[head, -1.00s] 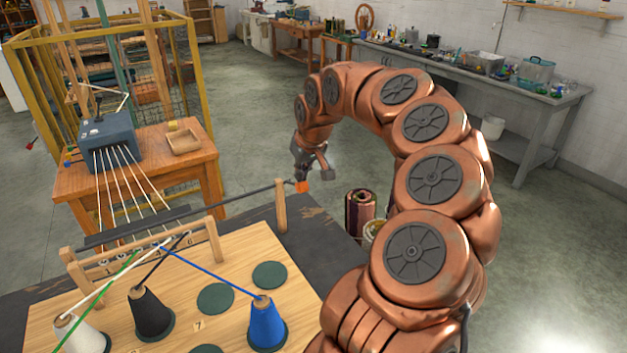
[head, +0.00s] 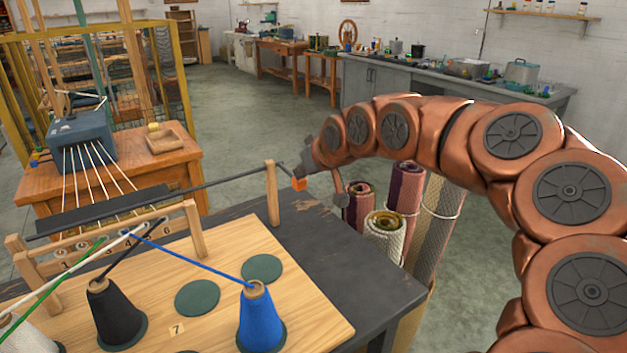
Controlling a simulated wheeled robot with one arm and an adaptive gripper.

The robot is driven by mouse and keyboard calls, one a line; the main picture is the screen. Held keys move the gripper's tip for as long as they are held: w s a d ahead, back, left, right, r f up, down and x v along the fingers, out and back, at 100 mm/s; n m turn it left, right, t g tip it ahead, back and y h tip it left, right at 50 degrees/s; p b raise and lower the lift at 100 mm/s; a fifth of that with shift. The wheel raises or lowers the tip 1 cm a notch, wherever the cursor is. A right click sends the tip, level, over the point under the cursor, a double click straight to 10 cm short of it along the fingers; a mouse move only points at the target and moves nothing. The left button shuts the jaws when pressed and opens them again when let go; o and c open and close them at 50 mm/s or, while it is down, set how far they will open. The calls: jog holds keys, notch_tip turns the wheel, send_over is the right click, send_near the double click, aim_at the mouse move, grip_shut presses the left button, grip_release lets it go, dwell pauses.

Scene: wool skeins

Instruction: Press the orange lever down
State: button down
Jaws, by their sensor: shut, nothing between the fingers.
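The orange lever tip (head: 299,184) is at the end of a short dark arm, right of an upright wooden post (head: 272,194). The short arm slopes down to the right from near the post's top, where a long dark rod (head: 225,178) runs in from the left. My gripper (head: 320,174) is shut and holds nothing. It is just right of and slightly above the orange tip, pointing left and down. It overlaps or lies very close to the tip; I cannot tell whether they touch.
The dark table (head: 385,292) bears a wooden board (head: 215,255) with black (head: 118,318) and blue (head: 261,318) yarn cones and several strands. Rolled textiles (head: 405,205) stand behind the table, near my gripper. A workbench (head: 75,183) with a grey box (head: 82,135) stands left.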

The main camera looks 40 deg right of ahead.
jog(key=f+b, duration=0.1)
jog(key=b, duration=0.1)
jog(key=f+t+b, duration=0.1)
jog(key=b, duration=0.1)
jog(key=shift+s+f, duration=0.2)
jog(key=shift+f, duration=0.15)
jog(key=shift+r+p, duration=0.5)
jog(key=shift+r, duration=0.15)
jog(key=shift+w, duration=0.1)
jog(key=shift+r+p, duration=0.35)
jog(key=shift+r, duration=0.45)
